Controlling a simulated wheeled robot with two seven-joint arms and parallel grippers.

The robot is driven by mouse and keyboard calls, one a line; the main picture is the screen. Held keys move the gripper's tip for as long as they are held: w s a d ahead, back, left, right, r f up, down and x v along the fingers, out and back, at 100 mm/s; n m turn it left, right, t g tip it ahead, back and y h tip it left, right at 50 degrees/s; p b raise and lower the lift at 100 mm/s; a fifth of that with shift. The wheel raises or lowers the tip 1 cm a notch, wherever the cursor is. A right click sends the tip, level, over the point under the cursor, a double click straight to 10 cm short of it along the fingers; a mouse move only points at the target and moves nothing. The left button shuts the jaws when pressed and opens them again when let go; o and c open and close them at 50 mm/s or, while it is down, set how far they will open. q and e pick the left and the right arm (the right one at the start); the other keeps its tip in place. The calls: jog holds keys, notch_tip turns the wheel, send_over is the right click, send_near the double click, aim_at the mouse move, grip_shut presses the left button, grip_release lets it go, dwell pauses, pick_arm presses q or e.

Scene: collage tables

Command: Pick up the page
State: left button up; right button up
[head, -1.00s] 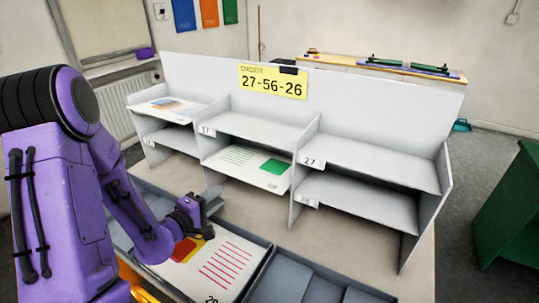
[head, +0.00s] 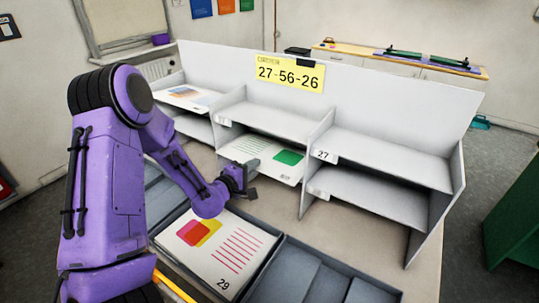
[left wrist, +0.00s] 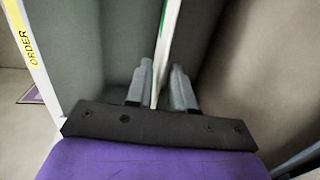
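A white page with a green square and green lines (head: 265,158) lies in the lower middle compartment of the grey shelf unit (head: 392,198). My left gripper (head: 248,182) is at its front edge. In the left wrist view, a thin white edge with a green strip (left wrist: 166,40), apparently this page, stands between the two fingers of my left gripper (left wrist: 160,80). The fingers look apart, with a gap beside the sheet. A page numbered 29, with red lines and red and yellow shapes (head: 218,250), lies in a tray below. My right gripper is not in view.
A yellow order sign reading 27-56-26 (head: 289,73) is on the shelf back. Another page (head: 192,97) lies in the upper left compartment. The right compartments look empty. A grey tray (head: 318,275) stands at the front; a green cabinet (head: 515,225) is at right.

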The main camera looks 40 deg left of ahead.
pick_arm(q)
grip_shut()
